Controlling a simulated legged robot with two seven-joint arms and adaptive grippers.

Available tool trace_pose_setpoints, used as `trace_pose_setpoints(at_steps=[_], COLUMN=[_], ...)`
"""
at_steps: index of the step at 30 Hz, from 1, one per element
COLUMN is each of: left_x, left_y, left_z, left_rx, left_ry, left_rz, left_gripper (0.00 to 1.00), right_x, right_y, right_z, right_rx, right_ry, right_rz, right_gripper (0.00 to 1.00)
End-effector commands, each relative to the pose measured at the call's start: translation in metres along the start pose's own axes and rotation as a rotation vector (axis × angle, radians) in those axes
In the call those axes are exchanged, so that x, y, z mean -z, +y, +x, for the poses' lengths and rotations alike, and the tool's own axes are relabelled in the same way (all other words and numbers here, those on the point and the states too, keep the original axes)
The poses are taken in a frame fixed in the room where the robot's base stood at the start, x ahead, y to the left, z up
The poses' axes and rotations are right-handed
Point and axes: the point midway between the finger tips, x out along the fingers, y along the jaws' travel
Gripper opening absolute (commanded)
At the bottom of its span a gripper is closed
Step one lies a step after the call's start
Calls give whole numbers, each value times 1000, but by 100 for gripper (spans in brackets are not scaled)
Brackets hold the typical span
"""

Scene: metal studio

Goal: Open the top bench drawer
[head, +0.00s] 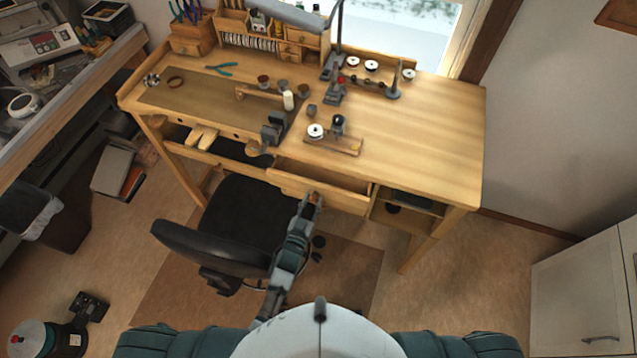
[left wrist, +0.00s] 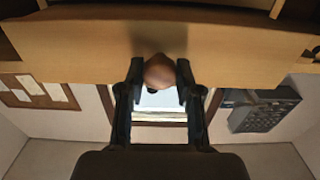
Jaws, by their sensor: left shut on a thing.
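The wooden workbench (head: 430,120) stands in front of me. Its top drawer (head: 335,196) is pulled partly out under the bench top, and its empty-looking inside shows from above in the head view. My left gripper (head: 312,199) is at the front of this drawer. In the left wrist view, the two fingers of my left gripper (left wrist: 159,80) are shut on a round brown knob (left wrist: 159,71) on the wooden drawer front (left wrist: 70,50). My right gripper is in neither view.
A black chair (head: 240,215) stands just left of my left arm, close to the bench. Open shelves (head: 405,205) sit right of the drawer. Tools and small parts cover the bench top's left and back. White cabinets (head: 590,290) stand at the right. Floor between them and the bench is clear.

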Motion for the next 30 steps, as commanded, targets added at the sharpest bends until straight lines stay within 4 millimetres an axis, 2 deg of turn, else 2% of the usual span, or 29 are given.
trace_pose_setpoints(at_steps=[1,6,15,21,30], left_x=[3,2,0,0,-1], left_y=[2,2,1,1,1], left_z=[-16,-63,-129,-154,-167], left_rx=[-3,-3,-2,-2,-2], left_ry=[-9,-9,-6,-4,-2], left_rz=[-1,-1,-2,-1,-1], left_gripper=[0,0,0,0,0], right_x=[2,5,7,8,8], right_y=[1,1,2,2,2], right_z=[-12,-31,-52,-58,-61], right_rx=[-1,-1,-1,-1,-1], right_ry=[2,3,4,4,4], right_rz=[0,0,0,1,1], right_gripper=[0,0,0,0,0])
